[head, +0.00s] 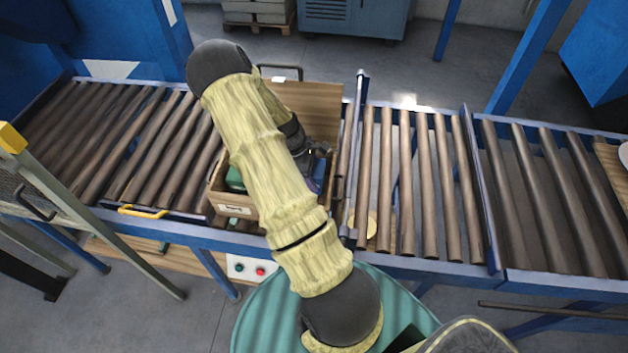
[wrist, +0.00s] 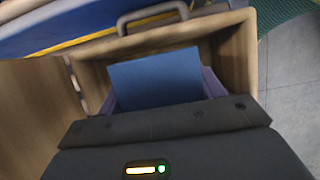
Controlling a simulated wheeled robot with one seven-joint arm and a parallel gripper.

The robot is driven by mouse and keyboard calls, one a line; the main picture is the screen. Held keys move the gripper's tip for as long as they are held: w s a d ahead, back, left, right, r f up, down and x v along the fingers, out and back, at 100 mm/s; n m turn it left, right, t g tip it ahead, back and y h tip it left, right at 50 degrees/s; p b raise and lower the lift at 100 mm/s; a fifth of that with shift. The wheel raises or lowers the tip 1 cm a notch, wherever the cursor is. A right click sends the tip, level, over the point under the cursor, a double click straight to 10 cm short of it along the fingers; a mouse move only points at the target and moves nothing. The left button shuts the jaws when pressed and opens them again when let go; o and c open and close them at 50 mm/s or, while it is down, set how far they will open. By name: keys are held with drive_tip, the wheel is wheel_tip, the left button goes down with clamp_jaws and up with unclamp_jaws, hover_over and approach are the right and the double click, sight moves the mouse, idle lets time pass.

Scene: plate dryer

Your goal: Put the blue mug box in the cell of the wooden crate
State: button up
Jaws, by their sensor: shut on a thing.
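The blue mug box (wrist: 155,78) shows as a flat blue face just beyond my gripper (wrist: 165,106) in the wrist view. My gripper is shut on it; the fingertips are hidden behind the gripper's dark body. The wooden crate (wrist: 238,50) has walls around the box on the far side and both sides. The box appears to be at or inside the crate's opening; its bottom and depth are hidden. In the head view the crate (head: 310,100) stands on the roller conveyor, and my gripper (head: 316,158) is over its right part, with some blue (head: 319,172) showing below.
A green item (head: 235,179) lies in the crate's left part, and darker things there are partly hidden by my arm. The roller conveyor (head: 410,180) is clear to the right. A yellow handle (head: 143,211) is at the conveyor's front left edge.

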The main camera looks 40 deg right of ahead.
wheel_tip(320, 180, down, 4)
drive_tip(key=shift+r+p, duration=0.15)
drive_tip(key=shift+p, duration=0.35)
drive_tip(key=shift+f+b, duration=0.45)
drive_tip(key=shift+f, duration=0.25)
drive_tip(key=o, duration=1.3)
drive_tip(key=shift+r, duration=0.15)
drive_tip(key=shift+r+p, duration=0.35)
drive_tip(key=b+v, duration=0.2)
drive_tip(key=v, duration=1)
drive_tip(key=shift+r, duration=0.15)
